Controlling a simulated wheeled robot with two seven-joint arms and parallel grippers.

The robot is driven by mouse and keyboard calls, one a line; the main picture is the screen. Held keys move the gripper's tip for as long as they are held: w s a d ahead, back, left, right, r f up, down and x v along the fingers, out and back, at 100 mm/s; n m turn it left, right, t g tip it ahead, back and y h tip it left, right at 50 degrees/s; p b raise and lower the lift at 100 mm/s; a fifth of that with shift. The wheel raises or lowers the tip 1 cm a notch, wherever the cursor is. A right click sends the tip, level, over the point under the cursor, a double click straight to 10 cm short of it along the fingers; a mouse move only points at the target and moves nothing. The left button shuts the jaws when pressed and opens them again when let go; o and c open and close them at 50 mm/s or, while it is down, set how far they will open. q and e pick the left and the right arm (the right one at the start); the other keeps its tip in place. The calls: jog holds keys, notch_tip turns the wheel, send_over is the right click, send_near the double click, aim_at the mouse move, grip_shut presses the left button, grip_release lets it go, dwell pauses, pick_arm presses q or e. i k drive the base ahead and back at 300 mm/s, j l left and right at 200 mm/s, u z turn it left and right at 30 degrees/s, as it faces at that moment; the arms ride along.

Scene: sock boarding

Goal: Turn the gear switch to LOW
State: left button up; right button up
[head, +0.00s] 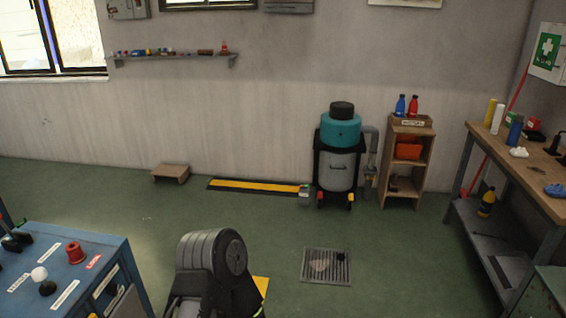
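I cannot pick out a switch clearly marked LOW. A blue cabinet top (100,247) at the lower left carries several small white labels that are too small to read. A lever with a white ball knob (39,274) stands on it above a dark base. A red knob-like part (75,253) is behind it to the right, with a red-lettered label (93,262) beside it. I cannot tell whether either one is the gear switch. Neither of my grippers shows in the head view.
A dark ribbed rounded body (205,262) fills the bottom middle. A teal and grey vacuum (340,150) and a wooden shelf (409,160) stand by the wall. A workbench (540,172) is at right. A floor grate (326,266) lies in open green floor.

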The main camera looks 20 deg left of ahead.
aim_at(112, 289)
jog(key=i+l+u, duration=0.1)
jog(key=i+u, duration=0.3)
jog(key=i+l+u, duration=0.1)
jog(key=u, duration=0.3)
jog(key=i+l+u, duration=0.55)
jog(key=u, duration=0.25)
jog(key=i+l+u, duration=0.25)
jog(key=l, duration=0.15)
jog(key=l+u, duration=0.2)
jog(key=l, duration=0.15)
jog(key=i+l+u, duration=0.1)
jog(key=l+u, duration=0.15)
jog(key=l, duration=0.15)
